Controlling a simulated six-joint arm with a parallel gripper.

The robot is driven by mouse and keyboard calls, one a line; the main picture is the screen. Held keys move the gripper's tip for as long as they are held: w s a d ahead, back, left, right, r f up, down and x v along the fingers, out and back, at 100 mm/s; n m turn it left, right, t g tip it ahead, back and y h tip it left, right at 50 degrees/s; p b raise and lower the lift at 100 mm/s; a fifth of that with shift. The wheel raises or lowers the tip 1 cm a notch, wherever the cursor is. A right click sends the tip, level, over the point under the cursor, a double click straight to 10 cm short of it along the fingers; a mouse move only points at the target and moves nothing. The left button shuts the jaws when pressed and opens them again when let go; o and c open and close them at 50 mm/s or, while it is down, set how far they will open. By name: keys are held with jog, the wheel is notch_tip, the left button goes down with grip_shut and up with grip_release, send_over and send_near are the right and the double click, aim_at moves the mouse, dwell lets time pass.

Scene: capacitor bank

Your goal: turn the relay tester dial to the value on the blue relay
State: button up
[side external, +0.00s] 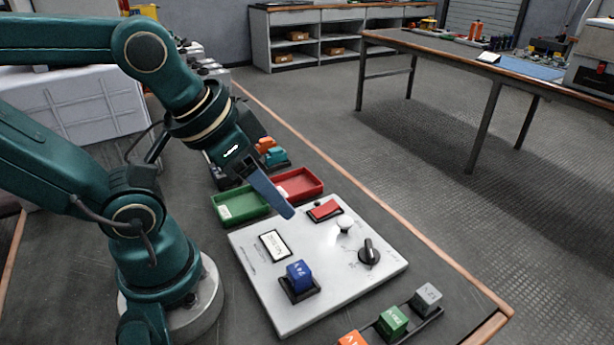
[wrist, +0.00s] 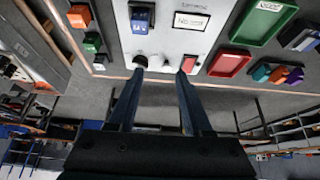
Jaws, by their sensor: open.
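The white relay tester panel (side external: 330,285) lies flat on the bench. The blue relay (side external: 299,272) sits in a black socket at its front left; its small label looks like 24V. It also shows in the wrist view (wrist: 140,24). The black dial (side external: 369,252) is on the panel's right side; the marks around it are too small to read. It shows partly in the wrist view (wrist: 141,61), near the left fingertip. My gripper (side external: 291,212) is open and empty above the panel's far left edge in the side view, apart from the dial. It also shows in the wrist view (wrist: 157,80).
The panel also carries a red switch (side external: 325,209), a pale round lamp (side external: 344,224) and a label window (side external: 274,244). Green (side external: 240,206) and red (side external: 298,184) trays lie behind it. Orange (side external: 352,338), green (side external: 392,321) and grey (side external: 428,297) relays stand in front.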

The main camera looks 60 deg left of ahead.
dwell(0.7)
jog(key=o, duration=0.8)
jog(key=shift+s, duration=0.1)
jog(key=w+d+r+m+g, duration=0.1)
jog(key=d+r+m+g, duration=0.2)
jog(key=m, duration=0.6)
jog(key=w+d+r+m+g, duration=0.1)
jog(key=r+m+g, duration=0.3)
jog(key=m, duration=0.5)
notch_tip(320, 180, down, 9)
jog(key=t, duration=0.1)
jog(key=shift+r, duration=0.1)
